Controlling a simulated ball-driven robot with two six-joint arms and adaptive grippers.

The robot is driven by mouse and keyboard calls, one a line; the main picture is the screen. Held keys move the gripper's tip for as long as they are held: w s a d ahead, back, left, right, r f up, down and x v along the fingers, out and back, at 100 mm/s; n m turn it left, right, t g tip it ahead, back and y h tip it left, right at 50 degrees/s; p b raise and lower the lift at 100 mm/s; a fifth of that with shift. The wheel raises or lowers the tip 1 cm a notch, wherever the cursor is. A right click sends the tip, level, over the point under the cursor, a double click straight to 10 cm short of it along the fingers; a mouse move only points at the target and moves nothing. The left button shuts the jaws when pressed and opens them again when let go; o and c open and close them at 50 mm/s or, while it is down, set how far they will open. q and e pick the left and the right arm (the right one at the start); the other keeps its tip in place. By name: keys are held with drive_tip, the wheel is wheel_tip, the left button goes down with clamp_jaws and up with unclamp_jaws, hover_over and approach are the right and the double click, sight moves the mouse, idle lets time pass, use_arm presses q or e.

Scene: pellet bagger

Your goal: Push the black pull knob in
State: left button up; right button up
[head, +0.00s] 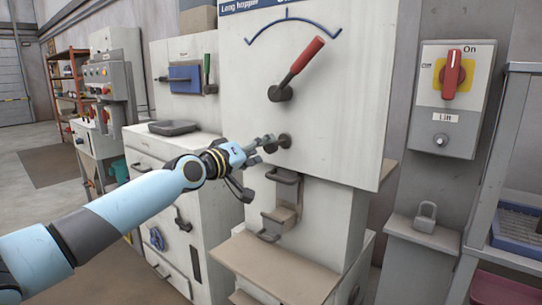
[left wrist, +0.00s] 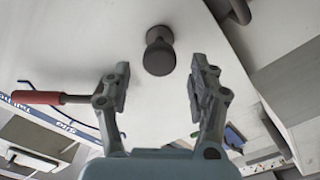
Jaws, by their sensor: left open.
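The black pull knob (head: 284,141) stands out from the pale front panel of the machine, below the red-handled lever (head: 297,70). In the left wrist view the knob (left wrist: 159,52) shows as a dark round head on a short stem. My left gripper (head: 264,144) is at the knob, coming from its left in the head view. In the left wrist view its two fingers (left wrist: 160,78) are spread apart, with the knob just ahead of the gap between them. I cannot tell whether a finger touches the knob. My right gripper is not in view.
Below the knob, a bracket spout (head: 283,205) and a tan shelf (head: 275,266) stick out from the machine. A grey box with a red rotary switch (head: 452,75) hangs at the right, above a padlock (head: 426,216). A grey tray (head: 174,128) lies on the left cabinet.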

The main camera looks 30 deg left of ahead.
sight(267, 146)
use_arm(q)
drive_tip(key=w+b, duration=0.1)
drive_tip(key=w, duration=0.3)
drive_tip(key=shift+w+d, duration=0.1)
drive_tip(key=shift+d, duration=0.05)
clamp_jaws()
idle(0.4)
